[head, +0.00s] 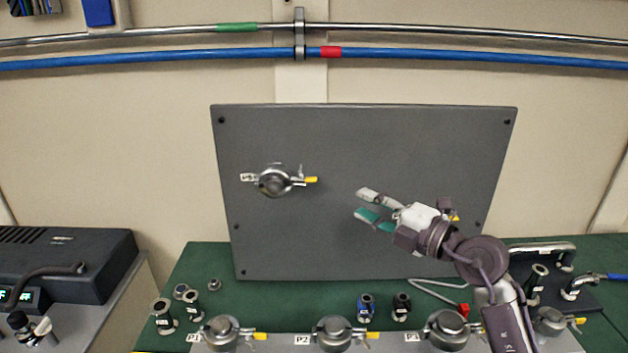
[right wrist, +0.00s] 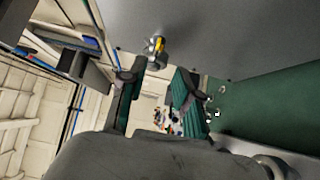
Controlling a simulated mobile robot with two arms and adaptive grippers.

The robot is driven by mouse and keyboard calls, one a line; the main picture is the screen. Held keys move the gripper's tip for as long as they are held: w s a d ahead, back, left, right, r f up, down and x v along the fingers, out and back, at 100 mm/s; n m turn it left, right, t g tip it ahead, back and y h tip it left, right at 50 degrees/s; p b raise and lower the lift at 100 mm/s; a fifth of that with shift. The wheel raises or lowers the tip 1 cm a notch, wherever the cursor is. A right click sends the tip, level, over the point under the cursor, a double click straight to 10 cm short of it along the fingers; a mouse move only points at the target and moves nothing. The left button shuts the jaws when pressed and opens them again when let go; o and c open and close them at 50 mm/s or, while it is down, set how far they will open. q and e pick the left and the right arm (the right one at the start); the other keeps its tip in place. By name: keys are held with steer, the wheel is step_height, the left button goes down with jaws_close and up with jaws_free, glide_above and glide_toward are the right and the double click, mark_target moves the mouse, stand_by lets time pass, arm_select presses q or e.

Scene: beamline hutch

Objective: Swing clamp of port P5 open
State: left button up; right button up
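A round metal clamp (head: 274,181) with a yellow-tipped lever (head: 310,180) sits on the left half of the upright grey panel (head: 360,130). The tag beside it (head: 248,177) looks like P5 but is blurred. My right gripper (head: 366,205) is in front of the panel, to the right of this clamp and apart from it. Its fingers point left, are open and hold nothing. In the right wrist view a clamp with a yellow tip (right wrist: 158,46) shows beyond the open fingers (right wrist: 155,95). My left gripper is not in view.
Below the panel, clamped ports P1 (head: 222,332), P2 (head: 334,333) and P3 (head: 447,328) line the front. Small fittings (head: 366,307) stand on the green bench top (head: 300,290). A yellow tip (head: 456,217) shows behind my right gripper. A dark instrument (head: 65,263) stands left.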

mark_target(315, 181)
steer(key=p+x, duration=0.3)
steer(key=x, duration=0.8)
steer(key=shift+a+r, duration=0.1)
steer(key=shift+a, duration=0.05)
steer(key=shift+x, duration=0.9)
jaws_close()
